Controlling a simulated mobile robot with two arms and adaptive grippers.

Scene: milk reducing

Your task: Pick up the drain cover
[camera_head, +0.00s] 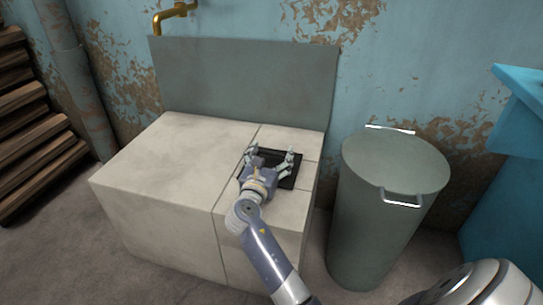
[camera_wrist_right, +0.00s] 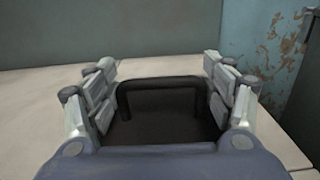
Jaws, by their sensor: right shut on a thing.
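The drain cover (camera_head: 268,161) is a dark square piece on the right part of the pale tiled block. In the right wrist view the drain cover (camera_wrist_right: 165,125) shows a raised dark bar handle (camera_wrist_right: 160,84) across its far side. My right gripper (camera_head: 271,153) reaches over the cover from the front. My left gripper is out of view.
The pale tiled block (camera_head: 170,160) has a bare top to the left, with a grey back panel (camera_head: 245,85) and a brass tap (camera_head: 172,17) behind. A tall grey lidded bin (camera_head: 375,220) stands close on the right. Wooden slats (camera_head: 35,135) lean at the left.

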